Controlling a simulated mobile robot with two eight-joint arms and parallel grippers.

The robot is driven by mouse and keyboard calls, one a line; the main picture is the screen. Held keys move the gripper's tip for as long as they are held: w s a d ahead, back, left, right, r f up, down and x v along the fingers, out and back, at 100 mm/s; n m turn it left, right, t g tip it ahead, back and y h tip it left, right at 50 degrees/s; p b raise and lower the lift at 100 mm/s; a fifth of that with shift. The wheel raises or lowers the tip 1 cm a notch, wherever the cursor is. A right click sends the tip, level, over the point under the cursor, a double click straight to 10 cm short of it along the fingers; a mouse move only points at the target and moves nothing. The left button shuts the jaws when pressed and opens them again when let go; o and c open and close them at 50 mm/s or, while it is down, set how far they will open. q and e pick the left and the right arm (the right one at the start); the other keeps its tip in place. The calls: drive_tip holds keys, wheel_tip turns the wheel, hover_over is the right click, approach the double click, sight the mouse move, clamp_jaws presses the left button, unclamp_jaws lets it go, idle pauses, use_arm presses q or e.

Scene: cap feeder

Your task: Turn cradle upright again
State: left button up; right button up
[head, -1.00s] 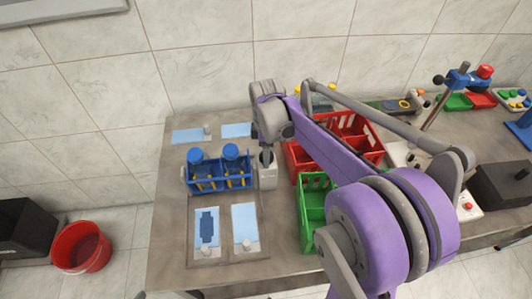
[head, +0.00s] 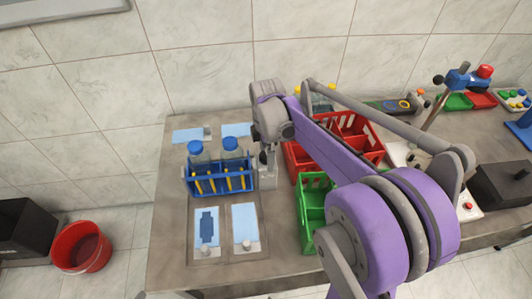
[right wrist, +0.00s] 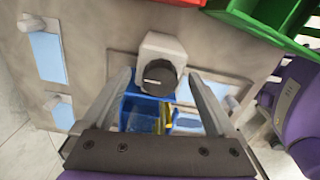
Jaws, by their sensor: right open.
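The blue cradle (head: 219,187), with yellow bars along its front, stands on the table left of my right gripper. Two clear bottles with blue caps (head: 231,144) sit in it and look close to upright. At its right end is a grey-white support block (head: 268,183), partly hidden by my gripper. In the right wrist view the block carries a dark round knob (right wrist: 159,78) with a light line across it. My right gripper (head: 266,160) is open, its fingers on either side of the knob; contact cannot be told. The blue cradle (right wrist: 146,108) also shows there below the knob. My left gripper is not visible.
Light-blue mats (head: 245,224) lie before and behind the cradle. Red crates (head: 350,133) and a green crate (head: 311,205) stand close to the right, partly behind my arm. A red bucket (head: 80,247) is on the floor at left.

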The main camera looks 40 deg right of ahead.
sight(266, 155)
drive_tip(key=shift+r+p, duration=1.85)
drive_tip(key=shift+r, duration=1.7)
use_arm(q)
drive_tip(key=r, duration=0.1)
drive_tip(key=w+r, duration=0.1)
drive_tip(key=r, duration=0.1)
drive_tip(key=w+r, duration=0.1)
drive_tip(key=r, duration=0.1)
use_arm(e)
drive_tip(key=s+a+f+m+t, duration=0.4)
drive_tip(key=s+a+m+t, duration=0.1)
drive_tip(key=s+a+m, duration=0.7)
drive_tip(key=a+m, duration=0.1)
drive_tip(key=a, duration=0.1)
drive_tip(key=shift+a+m+t, duration=0.3)
drive_tip(key=shift+m+t, duration=0.1)
